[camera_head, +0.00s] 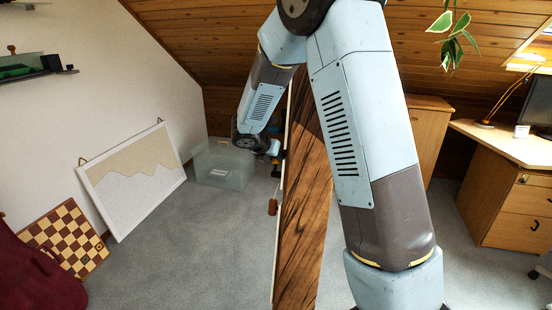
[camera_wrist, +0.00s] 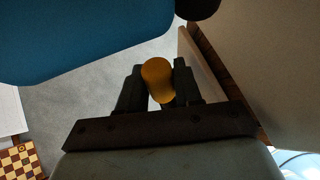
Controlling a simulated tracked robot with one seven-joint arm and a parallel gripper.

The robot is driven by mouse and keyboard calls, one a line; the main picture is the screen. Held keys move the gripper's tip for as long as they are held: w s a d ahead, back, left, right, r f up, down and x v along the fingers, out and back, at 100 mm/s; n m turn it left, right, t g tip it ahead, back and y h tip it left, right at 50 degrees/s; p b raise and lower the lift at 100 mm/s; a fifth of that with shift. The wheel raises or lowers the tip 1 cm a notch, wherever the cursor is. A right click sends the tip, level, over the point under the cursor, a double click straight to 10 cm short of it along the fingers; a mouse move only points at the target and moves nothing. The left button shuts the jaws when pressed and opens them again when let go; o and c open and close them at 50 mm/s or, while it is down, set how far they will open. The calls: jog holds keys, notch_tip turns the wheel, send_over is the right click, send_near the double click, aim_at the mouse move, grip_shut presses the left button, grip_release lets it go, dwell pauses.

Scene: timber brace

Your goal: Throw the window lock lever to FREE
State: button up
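An orange-yellow rounded knob (camera_wrist: 158,78), apparently the lever's handle, sits between the two dark fingertips of my gripper (camera_wrist: 160,85) in the wrist view. It covers part of both fingers; a pale gap shows between the left finger and its lower part. Whether the fingers press on it is unclear. In the head view my gripper (camera_head: 275,158) is small and partly hidden, at the left edge of a tall striped wooden panel (camera_head: 303,230). The lever's base and any FREE marking are not readable.
A brown handle-like piece (camera_head: 272,206) sits lower on the panel's left edge. A clear plastic bin (camera_head: 222,168) stands behind on the carpet. A framed board (camera_head: 133,185) and a chessboard (camera_head: 67,240) lean on the left wall. A desk (camera_head: 510,190) stands right. Carpet left of the panel is free.

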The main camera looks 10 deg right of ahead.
jog(key=shift+o, duration=0.4)
jog(key=shift+w, duration=0.1)
jog(key=v, duration=1.3)
jog(key=shift+a+r, duration=0.2)
jog(key=shift+r, duration=0.05)
jog(key=s+d+r+m+g+y, duration=0.1)
jog(key=s+d+r+m, duration=0.35)
jog(key=s+m, duration=0.2)
jog(key=s+d+r+m+g+y, duration=0.1)
jog(key=s+d+r+m, duration=0.2)
jog(key=s+d+m, duration=0.4)
jog(key=s+r+m+t+y, duration=0.1)
jog(key=s+m+y, duration=0.3)
jog(key=s+m, duration=1)
jog(key=s+r, duration=0.1)
jog(key=s, duration=0.4)
jog(key=shift+s+a+m+t+y, duration=0.3)
jog(key=shift+s+m+t+y, duration=0.05)
jog(key=shift+t+y, duration=0.05)
